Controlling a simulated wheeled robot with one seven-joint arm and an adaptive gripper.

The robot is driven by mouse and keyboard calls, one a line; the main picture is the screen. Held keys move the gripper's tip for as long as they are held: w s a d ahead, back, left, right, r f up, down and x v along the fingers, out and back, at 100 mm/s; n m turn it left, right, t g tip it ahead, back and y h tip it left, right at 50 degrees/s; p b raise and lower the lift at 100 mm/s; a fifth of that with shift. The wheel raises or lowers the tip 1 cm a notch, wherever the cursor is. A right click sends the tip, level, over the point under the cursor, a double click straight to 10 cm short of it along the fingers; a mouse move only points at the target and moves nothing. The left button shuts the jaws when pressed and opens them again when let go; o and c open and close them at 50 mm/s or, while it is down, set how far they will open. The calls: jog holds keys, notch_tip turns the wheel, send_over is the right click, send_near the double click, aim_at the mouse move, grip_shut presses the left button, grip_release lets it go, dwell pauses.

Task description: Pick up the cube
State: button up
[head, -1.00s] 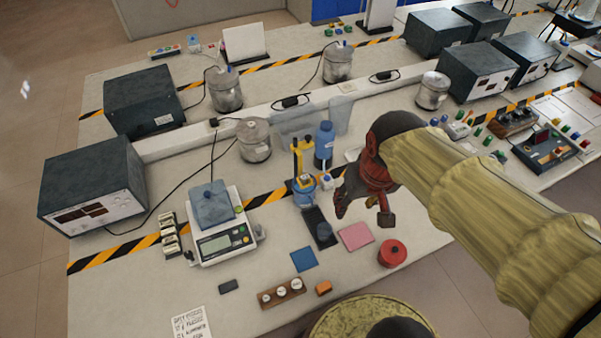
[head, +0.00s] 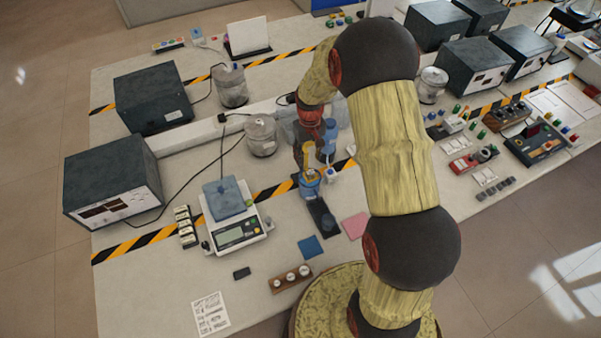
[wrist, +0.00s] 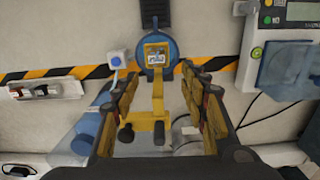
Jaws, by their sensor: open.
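A small white cube with a blue round mark (wrist: 119,57) sits beside a yellow and blue upright device (wrist: 157,55) in the wrist view. It shows in the head view as a small pale shape (head: 329,175) right of the device (head: 310,183). A grey-blue block (head: 223,196) rests on the scale; I cannot tell which one the task means. My gripper (wrist: 158,82) is open and points down over the table, its fingers to either side of the yellow part of the device. No cube is between the fingers. In the head view my gripper (head: 309,150) is partly hidden.
A blue bottle (wrist: 88,132) stands close to my left finger in the wrist view. The scale (head: 238,232) is left of the device in the head view. A metal canister (head: 262,137) stands behind. A dark strip (head: 322,216) and flat blue square (head: 311,247) lie in front.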

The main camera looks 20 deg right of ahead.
aim_at(310, 171)
jog(key=shift+d+f, duration=0.1)
jog(key=shift+f, duration=1.2)
notch_tip(310, 171, down, 5)
jog(key=shift+s+d+f, duration=0.1)
jog(key=shift+s+d, duration=0.05)
jog(key=shift+c, duration=1.2)
grip_shut()
